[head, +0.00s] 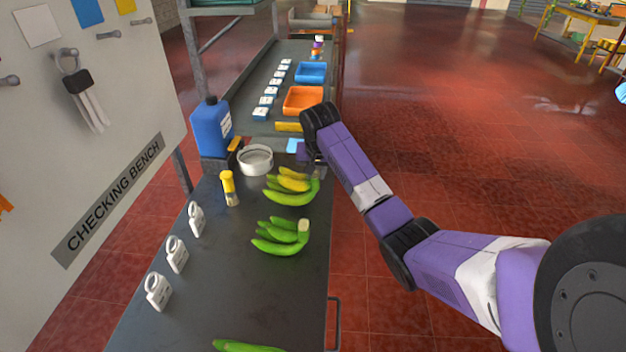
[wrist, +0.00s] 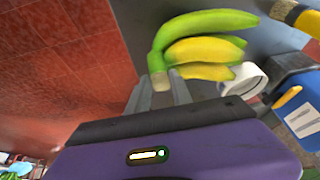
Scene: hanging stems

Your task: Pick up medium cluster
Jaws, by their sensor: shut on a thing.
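A yellow-green banana cluster (head: 290,186) is at the far part of the dark bench, with its stem end toward the bench's right edge. In the wrist view the same cluster (wrist: 203,48) has one long green banana and shorter yellow ones. My gripper (wrist: 160,84) is shut on its crown, with a finger on each side of the stem. In the head view my arm partly hides the grip, and I cannot tell whether the cluster touches the bench. A green cluster (head: 283,236) lies nearer on the bench. Part of another green cluster (head: 248,346) shows at the bottom edge.
A white round dish (head: 255,159), a yellow-handled brush (head: 229,187) and a blue jug (head: 211,128) stand close by. White tags (head: 177,254) line the left side. Orange (head: 303,100) and blue (head: 311,72) trays sit further back. Open red floor lies right of the bench.

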